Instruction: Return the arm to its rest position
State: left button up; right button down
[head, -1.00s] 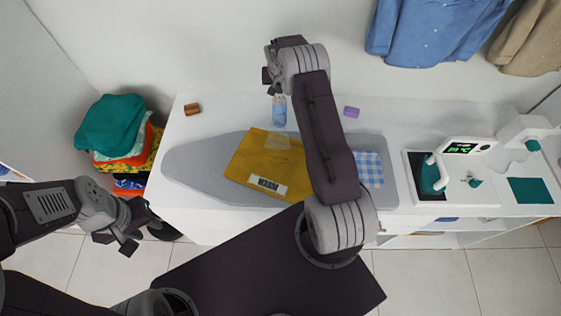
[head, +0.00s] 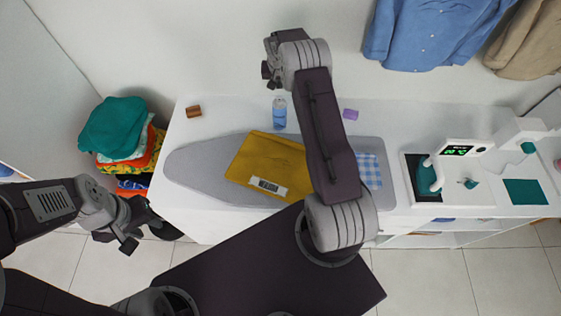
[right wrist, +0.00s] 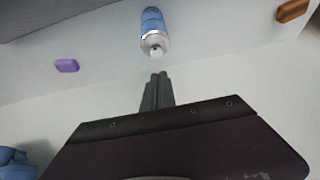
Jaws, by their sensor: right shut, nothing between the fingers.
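My right arm reaches up across the middle of the head view. Its gripper (head: 268,70) is raised in front of the wall, beyond the ironing board (head: 205,163). In the right wrist view its two fingers (right wrist: 157,80) are together with nothing between them. A blue spray bottle (head: 279,113) stands on the white counter below that gripper in the head view, apart from it. It also shows past the fingertips in the right wrist view (right wrist: 153,30). My left gripper (head: 135,233) hangs low at the left, empty as far as I can see; its finger gap is unclear.
A folded yellow garment (head: 262,160) and a blue checked cloth (head: 369,171) lie on the board. A brown block (head: 194,111) and purple block (head: 350,114) sit behind. Folded clothes (head: 118,135) are stacked left. A blue shirt (head: 430,33) hangs upper right.

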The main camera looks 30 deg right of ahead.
notch_tip(320, 180, up, 3)
jog(key=shift+f+p, duration=0.1)
jog(key=shift+p, duration=0.5)
